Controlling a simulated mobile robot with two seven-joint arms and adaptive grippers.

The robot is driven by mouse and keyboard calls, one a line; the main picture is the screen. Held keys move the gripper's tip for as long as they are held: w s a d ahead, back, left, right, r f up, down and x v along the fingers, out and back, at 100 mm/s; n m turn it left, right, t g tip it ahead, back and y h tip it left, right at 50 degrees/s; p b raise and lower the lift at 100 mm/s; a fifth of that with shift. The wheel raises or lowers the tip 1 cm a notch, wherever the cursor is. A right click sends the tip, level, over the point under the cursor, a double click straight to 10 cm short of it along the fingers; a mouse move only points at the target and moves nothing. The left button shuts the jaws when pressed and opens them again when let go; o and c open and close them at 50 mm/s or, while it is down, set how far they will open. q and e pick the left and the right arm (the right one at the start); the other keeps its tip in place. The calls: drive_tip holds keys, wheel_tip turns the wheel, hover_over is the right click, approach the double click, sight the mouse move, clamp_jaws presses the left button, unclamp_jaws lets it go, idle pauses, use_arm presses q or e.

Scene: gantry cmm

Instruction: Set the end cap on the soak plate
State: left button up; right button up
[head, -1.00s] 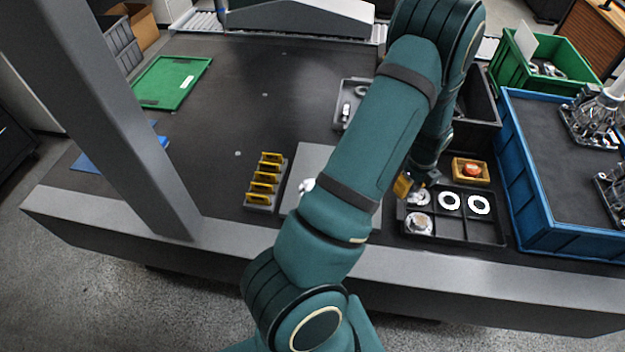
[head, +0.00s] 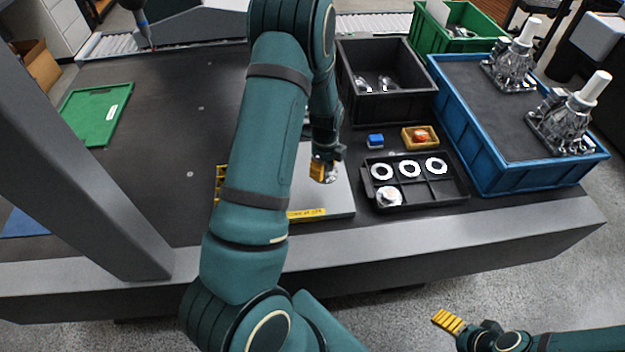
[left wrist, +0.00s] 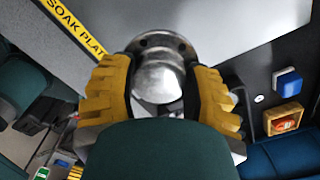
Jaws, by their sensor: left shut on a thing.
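The end cap (left wrist: 159,76), a shiny round metal part with a flange, sits between the yellow fingers of my left gripper (left wrist: 160,95) in the left wrist view. In the head view the left gripper (head: 322,171) is shut on it above the right part of the grey soak plate (head: 338,195). The plate's yellow label (left wrist: 72,25) reads SOAK PLATE in the left wrist view. I cannot tell whether the cap touches the plate. My arm hides the plate's left part. My right gripper (head: 449,321) shows yellow fingers at bottom right, off the table's front; its opening is unclear.
A black tray (head: 431,200) right of the plate holds another metal cap (head: 389,196) and shows white rings. A yellow box (head: 407,143) with a red button and a blue block (head: 375,141) stand behind it. A black bin (head: 392,108) and blue crate (head: 487,184) stand beyond.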

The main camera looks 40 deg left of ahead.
sight(323, 186)
use_arm(q)
drive_tip(key=shift+f+b, duration=0.4)
drive_tip(key=shift+f, duration=2.8)
drive_tip(key=shift+f, duration=0.1)
drive_tip(key=o, duration=1.3)
